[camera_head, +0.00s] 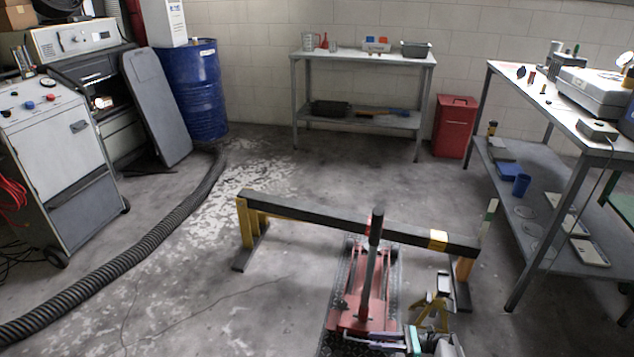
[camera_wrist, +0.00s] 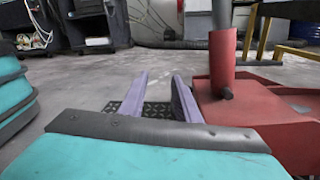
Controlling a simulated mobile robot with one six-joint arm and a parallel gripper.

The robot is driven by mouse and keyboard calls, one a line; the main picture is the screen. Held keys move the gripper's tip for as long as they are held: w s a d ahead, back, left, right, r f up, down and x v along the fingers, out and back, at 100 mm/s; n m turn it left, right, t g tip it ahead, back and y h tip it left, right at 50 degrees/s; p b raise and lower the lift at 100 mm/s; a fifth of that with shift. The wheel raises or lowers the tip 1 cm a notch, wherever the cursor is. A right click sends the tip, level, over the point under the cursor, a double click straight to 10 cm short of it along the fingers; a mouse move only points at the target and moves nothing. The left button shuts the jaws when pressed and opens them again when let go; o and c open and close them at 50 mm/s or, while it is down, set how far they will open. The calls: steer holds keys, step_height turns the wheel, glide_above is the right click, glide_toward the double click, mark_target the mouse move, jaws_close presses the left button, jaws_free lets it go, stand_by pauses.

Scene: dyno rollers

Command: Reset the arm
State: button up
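My gripper (camera_head: 402,341) is low at the bottom of the head view, beside the red floor jack (camera_head: 350,318). In the wrist view my gripper (camera_wrist: 160,80) shows two purple fingers apart, with nothing held between them. Floor and a black perforated mat (camera_wrist: 155,109) show in and around the gap. The red jack (camera_wrist: 275,118) with its upright handle socket is close on the right of the fingers. I cannot tell whether they touch. My teal arm parts show at the left and bottom of the wrist view.
A black beam on yellow legs (camera_head: 340,222) spans behind the jack. A yellow jack stand (camera_head: 433,308) is near my arm. A workbench (camera_head: 560,120) stands right, a blue drum (camera_head: 195,90) and hose (camera_head: 150,242) left. The floor at centre left is clear.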

steer(key=s+a+r+n+g+h+p, duration=0.35)
steer(key=s+a+r+p, duration=0.35)
steer(key=s+a, duration=0.3)
steer(key=s+a+r+n+g+h+p, duration=0.3)
steer(key=s+a+r+n+g+p, duration=0.15)
steer(key=s+a+r+p, duration=0.5)
steer(key=s+d+r+n+g+h+p, duration=0.1)
steer(key=s+d+r+n+h, duration=0.15)
steer(key=s, duration=0.45)
steer(key=s+d+r+n+h+p, duration=0.1)
steer(key=s+d+n+h+p, duration=0.2)
steer(key=s, duration=0.5)
steer(key=s+d+n+t+h+b, duration=0.1)
steer(key=d+n+h, duration=0.5)
steer(key=d+n, duration=0.2)
steer(key=shift+d+r+t, duration=0.35)
steer(key=shift+d+t, duration=0.05)
steer(key=shift+o, duration=0.2)
steer(key=shift+s, duration=0.25)
